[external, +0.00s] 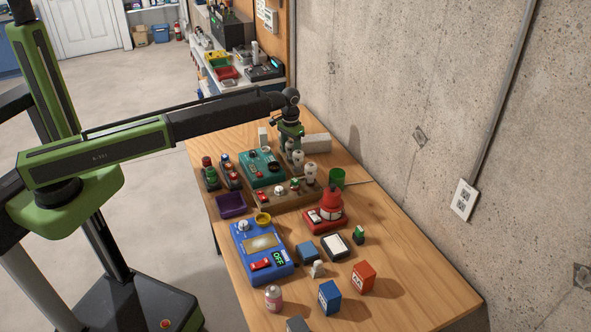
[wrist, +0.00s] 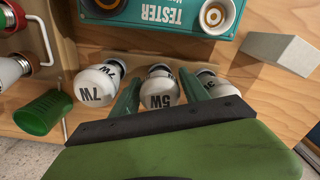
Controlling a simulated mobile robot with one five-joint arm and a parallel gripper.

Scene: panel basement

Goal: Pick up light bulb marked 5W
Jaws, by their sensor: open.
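The light bulb marked 5W (wrist: 159,88) shows in the wrist view, white and round, its label upside down. It lies between the two green fingers of my gripper (wrist: 160,98); I cannot tell whether they touch it. A bulb marked 7W (wrist: 98,84) is just left of the left finger. Another white bulb (wrist: 216,86) is right of the right finger, its marking partly hidden. In the external view my gripper (external: 291,140) points down over the back of the table, above white bulbs (external: 298,157) in a wooden holder. My gripper is open.
The teal tester (external: 262,167) stands beside the bulbs, with a white block (external: 316,143) behind. A green cup (external: 337,178) is near the 7W bulb. The red device (external: 327,212) and blue device (external: 261,250) stand nearer the front. The concrete wall (external: 420,90) borders the table's right.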

